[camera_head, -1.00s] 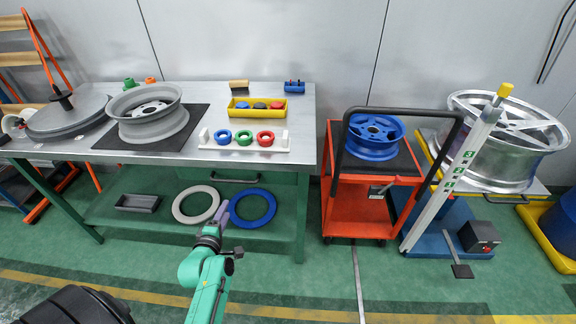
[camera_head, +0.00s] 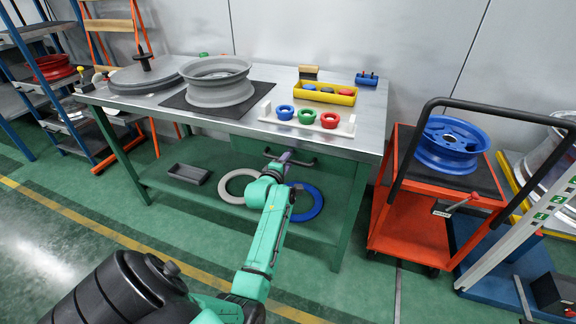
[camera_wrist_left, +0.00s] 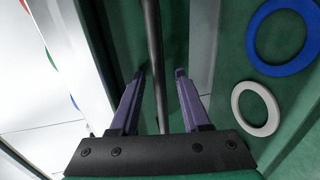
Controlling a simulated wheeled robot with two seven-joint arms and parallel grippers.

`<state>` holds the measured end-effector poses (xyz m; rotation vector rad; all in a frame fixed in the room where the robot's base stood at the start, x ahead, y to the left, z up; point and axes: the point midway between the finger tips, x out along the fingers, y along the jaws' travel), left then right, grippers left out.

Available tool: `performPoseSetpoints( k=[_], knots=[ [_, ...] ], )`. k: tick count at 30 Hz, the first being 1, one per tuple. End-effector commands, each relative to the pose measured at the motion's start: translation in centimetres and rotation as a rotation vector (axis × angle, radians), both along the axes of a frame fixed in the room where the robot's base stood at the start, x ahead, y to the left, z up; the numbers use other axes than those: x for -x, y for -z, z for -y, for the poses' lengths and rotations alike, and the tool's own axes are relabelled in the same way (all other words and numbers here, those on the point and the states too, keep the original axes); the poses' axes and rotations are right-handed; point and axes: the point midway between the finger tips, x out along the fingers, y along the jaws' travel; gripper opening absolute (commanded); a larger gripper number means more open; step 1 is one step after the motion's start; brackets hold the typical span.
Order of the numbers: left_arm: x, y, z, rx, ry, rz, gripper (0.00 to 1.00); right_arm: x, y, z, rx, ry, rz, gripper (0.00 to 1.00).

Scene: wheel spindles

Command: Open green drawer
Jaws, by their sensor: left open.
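The green drawer (camera_head: 335,174) sits under the right half of the workbench top, and its front looks flush and shut. Its dark bar handle (camera_head: 303,162) runs along the front, partly hidden behind my left gripper (camera_head: 284,158). In the left wrist view, my left gripper (camera_wrist_left: 160,74) is open, with its two purple fingers on either side of the handle (camera_wrist_left: 152,45). My right gripper is not in view.
The workbench (camera_head: 235,125) holds a grey wheel (camera_head: 216,88), a yellow bin (camera_head: 335,97) and a ring stand (camera_head: 345,127). A grey ring (camera_head: 232,195) and a blue ring (camera_head: 314,208) lie on the lower shelf. An orange cart (camera_head: 405,220) stands to the right. Floor in front is clear.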

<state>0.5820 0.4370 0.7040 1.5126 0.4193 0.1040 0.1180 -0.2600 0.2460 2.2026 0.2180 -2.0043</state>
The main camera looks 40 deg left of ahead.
Motion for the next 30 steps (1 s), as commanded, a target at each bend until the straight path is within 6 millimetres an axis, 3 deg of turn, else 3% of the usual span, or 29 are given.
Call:
performPoseSetpoints(
  k=[2, 6, 30],
  knots=[
    [0.03, -0.06, 0.01, 0.0, 0.0, 0.0, 0.47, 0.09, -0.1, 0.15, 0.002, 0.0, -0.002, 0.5],
    [0.04, -0.05, 0.02, -0.001, 0.0, 0.0, 0.0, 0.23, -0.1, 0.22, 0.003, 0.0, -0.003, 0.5],
    [0.04, 0.0, 0.06, -0.001, 0.001, 0.0, 0.0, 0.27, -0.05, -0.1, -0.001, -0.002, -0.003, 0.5]
  ],
)
